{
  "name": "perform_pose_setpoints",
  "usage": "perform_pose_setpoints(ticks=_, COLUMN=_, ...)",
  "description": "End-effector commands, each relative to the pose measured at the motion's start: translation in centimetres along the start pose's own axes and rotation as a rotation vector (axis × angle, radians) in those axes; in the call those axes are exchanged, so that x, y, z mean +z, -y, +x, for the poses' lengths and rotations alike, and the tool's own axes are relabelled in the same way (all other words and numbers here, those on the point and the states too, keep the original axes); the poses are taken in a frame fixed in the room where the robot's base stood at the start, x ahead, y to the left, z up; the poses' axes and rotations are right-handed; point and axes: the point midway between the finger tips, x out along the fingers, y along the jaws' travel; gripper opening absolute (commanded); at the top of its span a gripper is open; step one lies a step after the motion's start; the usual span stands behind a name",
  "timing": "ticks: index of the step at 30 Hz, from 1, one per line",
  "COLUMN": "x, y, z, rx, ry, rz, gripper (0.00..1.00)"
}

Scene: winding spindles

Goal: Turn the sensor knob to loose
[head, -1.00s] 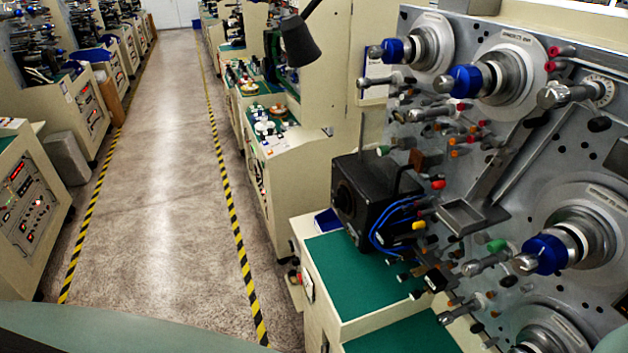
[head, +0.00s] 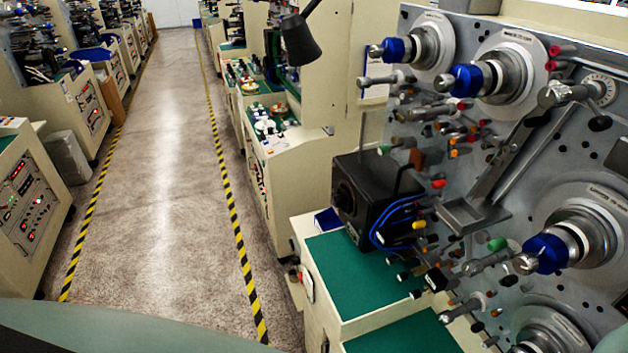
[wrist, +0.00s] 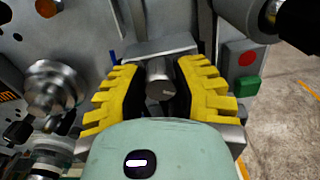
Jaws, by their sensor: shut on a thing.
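My gripper (wrist: 158,66) shows in the wrist view, with yellow ribbed fingers on both sides of a short metal knob (wrist: 160,88). The knob is a grey cylinder with a dark mark on its end face. The fingers are shut on it; the exact contact is partly hidden by the fingers' dark inner pads. I take it for the sensor knob, but no label or loose mark is readable. In the head view my gripper does not show, and I cannot tell which part there is this knob.
In the wrist view, a round metal spindle (wrist: 55,88) is at left, and a red button (wrist: 246,58) and green button (wrist: 246,87) at right. In the head view, the machine panel carries blue-collared spindles (head: 466,80) and a black box (head: 362,198). The aisle floor (head: 165,200) is clear.

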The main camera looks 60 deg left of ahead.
Motion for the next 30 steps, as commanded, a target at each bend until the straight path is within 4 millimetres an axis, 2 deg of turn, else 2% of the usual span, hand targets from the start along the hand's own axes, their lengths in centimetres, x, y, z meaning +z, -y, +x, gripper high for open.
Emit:
perform_pose_setpoints(ticks=20, x=-0.04, y=-0.05, z=0.06, rx=0.001, ry=0.005, rz=-0.098, gripper=0.0)
perform_pose_setpoints(ticks=30, x=-0.55, y=-0.19, z=0.08, rx=0.003, ry=0.007, rz=-0.33, gripper=0.0)
